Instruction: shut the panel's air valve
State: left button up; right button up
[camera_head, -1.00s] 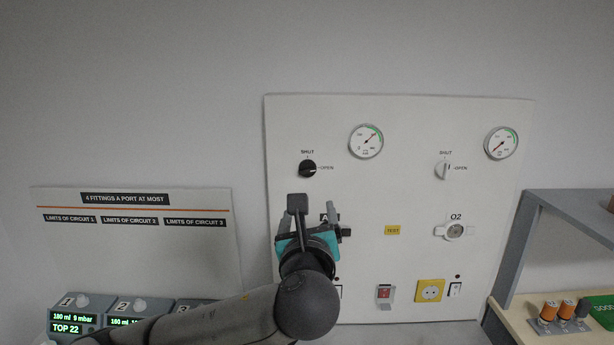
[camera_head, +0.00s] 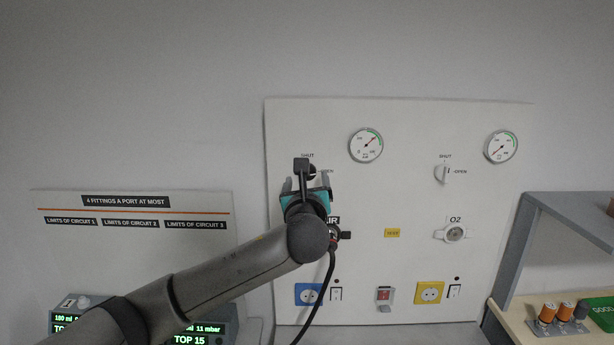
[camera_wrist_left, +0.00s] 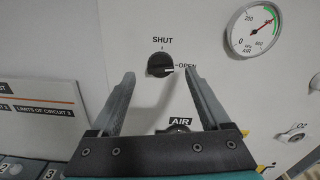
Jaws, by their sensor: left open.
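The air valve is a round black knob (camera_wrist_left: 160,65) on the white panel (camera_head: 400,200), with SHUT marked above it and OPEN to its right. In the left wrist view its white mark points right, towards OPEN. In the head view the knob (camera_head: 313,171) is mostly hidden behind my left gripper (camera_head: 305,178). My left gripper is open and empty. In the left wrist view the fingers (camera_wrist_left: 158,80) point at the panel, one on each side of the knob's lower part; I cannot tell whether they touch it. My right gripper is not in view.
The air gauge (camera_head: 366,145) is up and right of the knob. A white O2 valve (camera_head: 441,173) and a gauge (camera_head: 501,146) are further right. A dark hose (camera_head: 331,265) hangs from the AIR port below my gripper. A grey shelf (camera_head: 565,210) stands at the right.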

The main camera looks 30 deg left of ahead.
pick_arm(q)
jog(key=shift+x, duration=1.4)
grip_shut()
